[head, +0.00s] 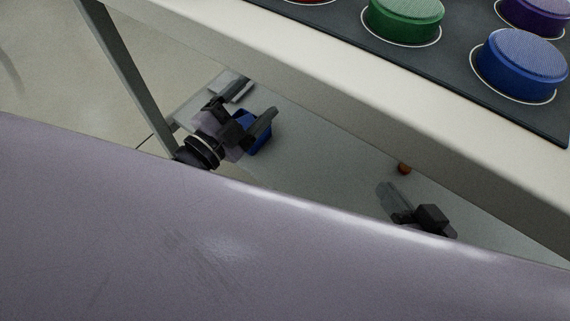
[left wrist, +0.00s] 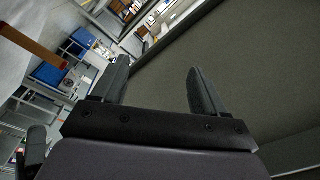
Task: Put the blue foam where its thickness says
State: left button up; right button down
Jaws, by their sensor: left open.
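A blue object (head: 259,143) shows low behind my left gripper in the head view, partly hidden by its finger. I cannot tell whether it is the blue foam, nor its thickness. My left gripper (head: 256,104) is below the table top, open. The left wrist view shows its two fingers (left wrist: 160,80) apart with nothing between them. Two blue patches, one lower (left wrist: 48,74) and one upper (left wrist: 82,37), lie left of the fingers there, apart from them. My right gripper (head: 418,210) is at the lower right of the head view, partly hidden, its opening unclear.
A pale table edge (head: 330,75) crosses above both grippers. On it a dark panel (head: 435,72) carries green (head: 403,18), blue (head: 520,65), purple (head: 535,14) and red round pads. A grey table leg (head: 130,75) stands left of my left gripper.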

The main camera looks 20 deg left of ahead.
pick_arm(q)
jog(key=s+d+f+n+g, duration=0.5)
jog(key=s+d+n, duration=0.3)
jog(key=n, duration=0.4)
jog(key=shift+s+d+g+h, duration=0.25)
jog(key=shift+d+g+h, duration=0.15)
jog(key=shift+g, duration=0.2)
jog(key=shift+f, duration=0.1)
